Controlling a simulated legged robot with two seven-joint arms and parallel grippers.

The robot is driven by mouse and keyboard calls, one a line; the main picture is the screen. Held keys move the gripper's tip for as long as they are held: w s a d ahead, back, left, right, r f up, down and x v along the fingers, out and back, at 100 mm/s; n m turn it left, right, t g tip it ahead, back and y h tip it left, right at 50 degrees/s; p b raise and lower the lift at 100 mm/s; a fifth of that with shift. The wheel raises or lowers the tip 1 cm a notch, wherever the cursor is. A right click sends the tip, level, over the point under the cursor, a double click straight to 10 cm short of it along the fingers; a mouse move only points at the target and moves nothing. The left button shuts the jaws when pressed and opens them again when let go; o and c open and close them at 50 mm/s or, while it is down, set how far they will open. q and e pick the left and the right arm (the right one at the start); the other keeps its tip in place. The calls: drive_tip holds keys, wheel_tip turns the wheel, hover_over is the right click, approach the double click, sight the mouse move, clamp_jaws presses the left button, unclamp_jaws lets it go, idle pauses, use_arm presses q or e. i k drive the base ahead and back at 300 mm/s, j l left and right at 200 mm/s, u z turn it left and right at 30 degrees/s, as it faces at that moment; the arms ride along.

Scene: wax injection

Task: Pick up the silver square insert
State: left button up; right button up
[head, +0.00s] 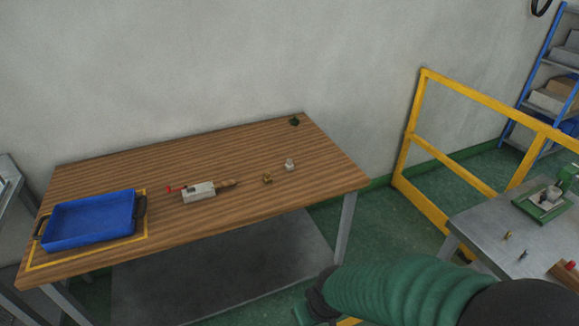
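A small silver piece (290,165), which looks like the silver square insert, sits on the wooden table (215,150) toward its right side. Its exact shape is too small to make out. My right arm comes in from the lower right in a green sleeve. Part of my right gripper (316,312) shows at the bottom edge, in front of the table and well apart from the silver piece. Its fingertips are cut off or hidden. My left gripper is not in view.
A small brass-coloured piece (267,180) is left of the silver one. A light block with a red-tipped part (198,192) lies mid-table. A blue tray (92,218) stands at left. A dark object (294,122) is at the back. A yellow railing (425,150) and metal table (490,232) are at right.

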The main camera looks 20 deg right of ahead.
sight(290, 165)
drive_tip(key=i+l+u, duration=0.25)
drive_tip(key=i+l, duration=0.5)
drive_tip(key=i+l+u, duration=0.2)
drive_tip(key=i+l, duration=0.55)
drive_tip(key=l, duration=0.2)
